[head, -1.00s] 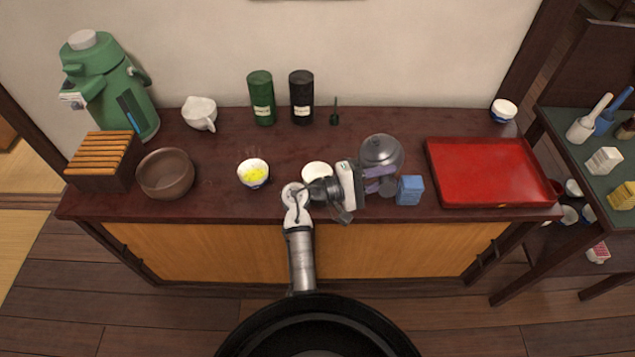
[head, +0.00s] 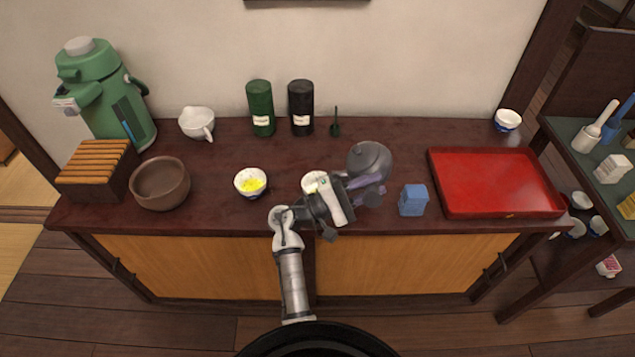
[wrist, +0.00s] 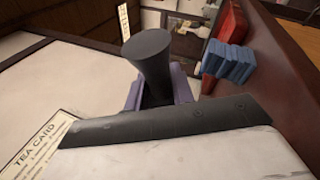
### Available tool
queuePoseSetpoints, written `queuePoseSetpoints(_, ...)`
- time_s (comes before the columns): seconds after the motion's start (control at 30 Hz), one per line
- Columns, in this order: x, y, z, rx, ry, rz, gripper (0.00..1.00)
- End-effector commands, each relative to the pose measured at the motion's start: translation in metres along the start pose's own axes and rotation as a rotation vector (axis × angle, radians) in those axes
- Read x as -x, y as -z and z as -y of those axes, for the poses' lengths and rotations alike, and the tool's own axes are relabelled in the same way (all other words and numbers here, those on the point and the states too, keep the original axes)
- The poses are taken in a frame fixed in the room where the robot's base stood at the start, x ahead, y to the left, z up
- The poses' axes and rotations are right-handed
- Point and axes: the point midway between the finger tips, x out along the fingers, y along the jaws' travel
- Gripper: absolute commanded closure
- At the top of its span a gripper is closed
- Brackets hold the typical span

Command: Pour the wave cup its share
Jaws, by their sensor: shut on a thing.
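My gripper (head: 366,192) is shut on the side handle of a dark grey teapot (head: 370,158). In the wrist view the teapot's dark handle (wrist: 150,58) stands between the purple fingers of my gripper (wrist: 160,92). The teapot is held off the counter and looks tilted to the left. A white cup (head: 312,179) stands left of the teapot, partly hidden by my wrist, with some yellow showing inside. Another white cup (head: 250,177) further left holds yellow liquid. A third cup, white with blue (head: 507,121), stands far back right. I cannot make out which has waves.
A blue box (head: 413,200) and a red tray (head: 495,203) lie to the right. A brown bowl (head: 160,184), a white pitcher (head: 197,122), two canisters (head: 261,105) and a green dispenser (head: 105,95) stand around the left and back. A tea card (wrist: 42,140) shows in the wrist view.

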Motion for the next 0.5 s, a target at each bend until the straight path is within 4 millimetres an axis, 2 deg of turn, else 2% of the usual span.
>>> queuePoseSetpoints(0.5, 0.004, -0.003, -0.013, 0.007, -0.052, 0.018, 1.0)
